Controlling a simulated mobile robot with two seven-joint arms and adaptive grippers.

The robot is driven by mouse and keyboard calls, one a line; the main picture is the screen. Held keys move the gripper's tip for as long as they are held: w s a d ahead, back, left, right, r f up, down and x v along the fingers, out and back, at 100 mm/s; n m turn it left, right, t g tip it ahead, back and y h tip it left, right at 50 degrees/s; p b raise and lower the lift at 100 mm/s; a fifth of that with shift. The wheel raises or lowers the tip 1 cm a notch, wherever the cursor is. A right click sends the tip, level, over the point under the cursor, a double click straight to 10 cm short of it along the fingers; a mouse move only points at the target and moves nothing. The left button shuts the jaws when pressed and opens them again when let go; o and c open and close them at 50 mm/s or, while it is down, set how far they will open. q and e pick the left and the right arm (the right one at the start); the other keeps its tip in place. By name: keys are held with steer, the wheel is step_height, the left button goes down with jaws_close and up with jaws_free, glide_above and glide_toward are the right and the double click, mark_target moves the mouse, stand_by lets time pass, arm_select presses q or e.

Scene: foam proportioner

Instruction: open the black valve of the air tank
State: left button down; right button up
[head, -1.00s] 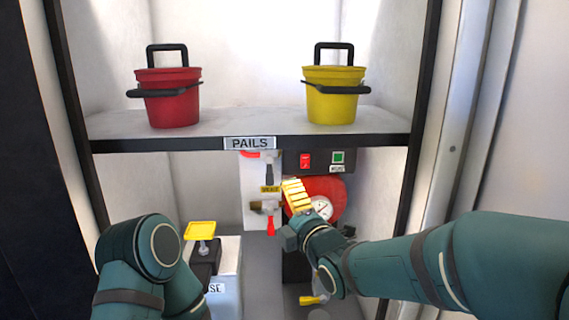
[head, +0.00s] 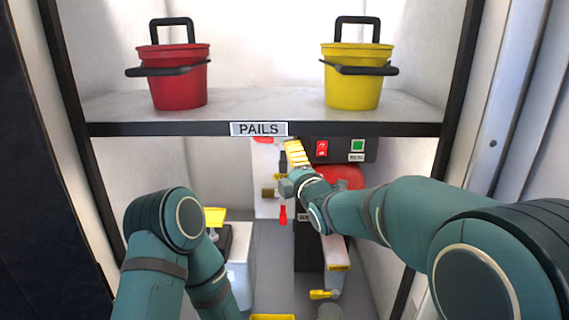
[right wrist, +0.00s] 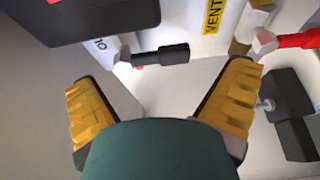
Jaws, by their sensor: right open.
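The black valve handle (right wrist: 165,55) is a short dark lever on a light stem on the white panel (head: 264,190). In the right wrist view it lies across the gap, just beyond the fingertips of my right gripper (right wrist: 158,78). That gripper is open, with nothing between its yellow fingers, and it seems not to touch the lever. In the head view the right gripper (head: 297,154) is in front of the panel and largely hides the lever. The red air tank (head: 345,174) is partly hidden behind my right wrist.
A red-handled valve (head: 283,215) is lower on the panel, below a yellow VENT label (right wrist: 213,15). A black switch box (head: 340,149) is close at the right. The shelf edge (head: 380,129) with a red pail (head: 180,80) and a yellow pail (head: 353,82) is above.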

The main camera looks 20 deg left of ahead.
mark_target(284, 162)
steer(key=shift+x, duration=1.8)
